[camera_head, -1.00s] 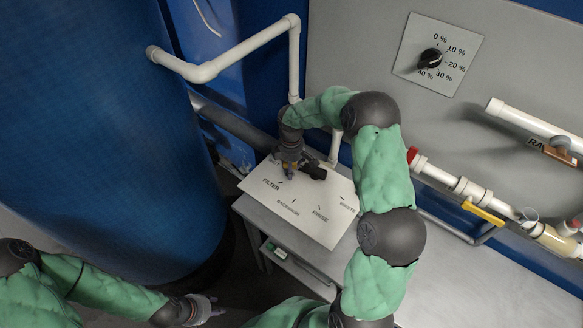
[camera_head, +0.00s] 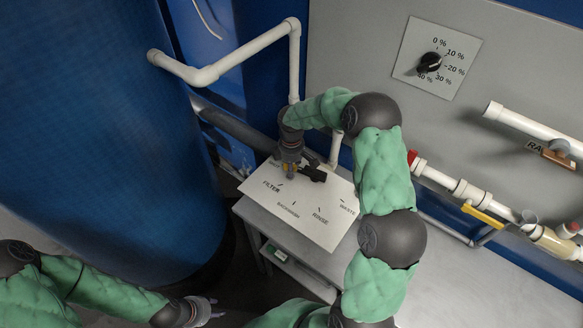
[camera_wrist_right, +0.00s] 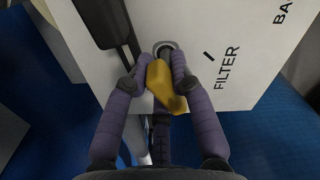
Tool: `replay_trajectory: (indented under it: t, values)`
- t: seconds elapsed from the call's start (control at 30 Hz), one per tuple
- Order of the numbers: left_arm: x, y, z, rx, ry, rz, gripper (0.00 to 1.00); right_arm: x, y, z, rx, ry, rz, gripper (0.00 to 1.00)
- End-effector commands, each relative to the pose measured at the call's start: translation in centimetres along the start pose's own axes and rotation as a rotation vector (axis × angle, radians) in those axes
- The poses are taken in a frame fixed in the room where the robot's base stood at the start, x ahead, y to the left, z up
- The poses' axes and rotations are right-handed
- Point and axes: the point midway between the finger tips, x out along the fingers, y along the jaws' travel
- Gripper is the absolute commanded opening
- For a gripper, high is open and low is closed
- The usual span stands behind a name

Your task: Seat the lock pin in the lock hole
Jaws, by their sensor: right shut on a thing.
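The lock pin (camera_wrist_right: 161,85) shows as a yellow, bent piece between the fingers of my right gripper (camera_wrist_right: 163,82). The gripper is shut on it. A grey ring with a dark centre (camera_wrist_right: 163,48), apparently the lock hole, lies on the white panel just beyond the fingertips. The yellow end partly hides it, so I cannot tell how deep the pin sits. In the head view, my right gripper (camera_head: 290,164) is low over the panel's upper-left part. My left gripper (camera_head: 208,310) hangs at the bottom left, away from the panel, its finger opening unclear.
The white panel (camera_head: 315,232) carries FILTER, BACKWASH, RINSE and WASTE labels. A black handle (camera_head: 313,174) lies close right of my right gripper. White pipe (camera_head: 334,150) rises behind. A blue tank (camera_head: 110,140) stands left. The grey table (camera_head: 460,290) is clear at right.

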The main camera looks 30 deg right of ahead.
Motion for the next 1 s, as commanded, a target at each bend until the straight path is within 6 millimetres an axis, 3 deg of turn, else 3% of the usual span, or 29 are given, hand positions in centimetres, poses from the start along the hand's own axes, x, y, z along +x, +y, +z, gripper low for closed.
replay_trajectory:
  t: [0.2,0.23,0.3,0.33,0.73,1.0]
  values:
    - [0.1,0.0,0.0,0.0,0.0,0.0,0.4,0.0,-0.1,0.0,0.0,-0.001,0.007,0.0]
    - [0.1,0.0,0.0,0.0,0.0,0.0,0.4,0.0,-0.1,0.0,0.0,-0.001,0.007,0.29]
    - [0.1,0.0,0.0,0.0,0.0,0.0,0.4,0.0,-0.1,0.0,0.0,-0.001,0.007,0.49]
    - [0.1,0.0,0.0,0.0,0.0,0.0,0.4,0.0,-0.1,0.0,0.0,-0.001,0.007,0.52]
    - [0.1,0.0,0.0,0.0,0.0,0.0,0.4,-0.4,0.0,0.0,0.0,-0.001,0.008,0.52]
    - [0.1,0.0,0.0,0.0,0.0,0.0,0.4,-4.7,0.0,0.0,0.001,0.001,0.012,0.52]
